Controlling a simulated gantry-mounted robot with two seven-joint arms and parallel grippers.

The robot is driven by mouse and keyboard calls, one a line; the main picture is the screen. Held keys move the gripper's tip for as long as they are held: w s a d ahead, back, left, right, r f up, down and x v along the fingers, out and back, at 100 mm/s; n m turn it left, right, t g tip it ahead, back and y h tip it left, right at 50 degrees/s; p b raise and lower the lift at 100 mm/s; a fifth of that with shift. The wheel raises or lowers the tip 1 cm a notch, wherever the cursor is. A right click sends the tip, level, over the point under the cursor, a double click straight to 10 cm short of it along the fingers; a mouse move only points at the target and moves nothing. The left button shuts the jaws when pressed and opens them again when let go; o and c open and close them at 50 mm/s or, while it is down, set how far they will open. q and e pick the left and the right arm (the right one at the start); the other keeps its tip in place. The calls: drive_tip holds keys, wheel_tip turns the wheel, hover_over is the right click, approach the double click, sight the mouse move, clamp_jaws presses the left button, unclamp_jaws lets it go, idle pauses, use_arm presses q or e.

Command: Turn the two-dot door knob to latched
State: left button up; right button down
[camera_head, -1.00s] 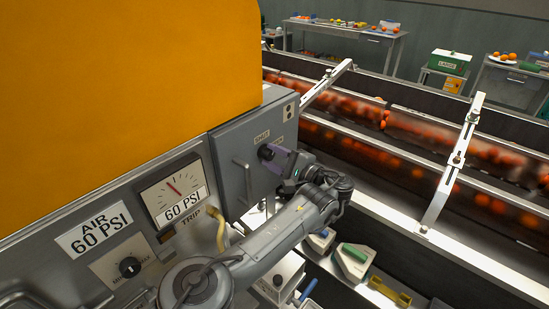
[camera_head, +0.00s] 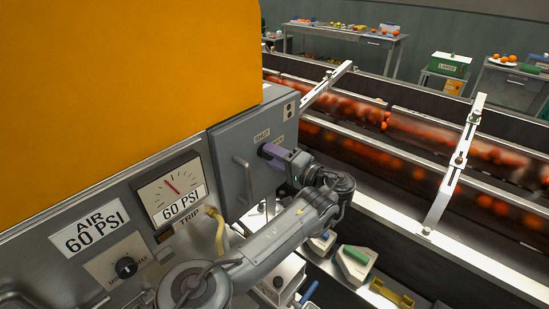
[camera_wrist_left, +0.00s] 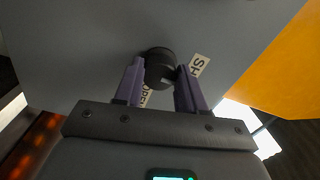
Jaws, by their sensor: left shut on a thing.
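The grey door (camera_head: 236,150) with the two-dot plate (camera_head: 290,111) is on the side of the machine, closed against its housing as far as I can see. Its dark round knob (camera_wrist_left: 159,56) shows in the left wrist view between a "SH…" label (camera_wrist_left: 199,65) and an "OPEN" label (camera_wrist_left: 145,97) partly hidden by a finger. My left gripper (camera_head: 268,153) has its purple fingers on either side of the knob and is shut on it; it also shows in the left wrist view (camera_wrist_left: 160,77). The knob's pointer direction is hidden. My right gripper is not in view.
A vertical door handle (camera_head: 244,180) stands left of the knob. A yellowish trip lever (camera_head: 220,233) and an air gauge (camera_head: 172,190) are on the panel. Conveyors with oranges (camera_head: 400,165) run behind, crossed by metal brackets (camera_head: 453,170).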

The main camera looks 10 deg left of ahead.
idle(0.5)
use_arm(q)
drive_tip(key=o, duration=1.1)
drive_tip(key=shift+c, duration=0.2)
drive_tip(key=p+v, duration=0.1)
drive_tip(key=v, duration=0.9)
drive_tip(key=shift+s+d+p, duration=0.25)
drive_tip(key=shift+d+p, duration=0.05)
drive_tip(key=shift+p, duration=0.05)
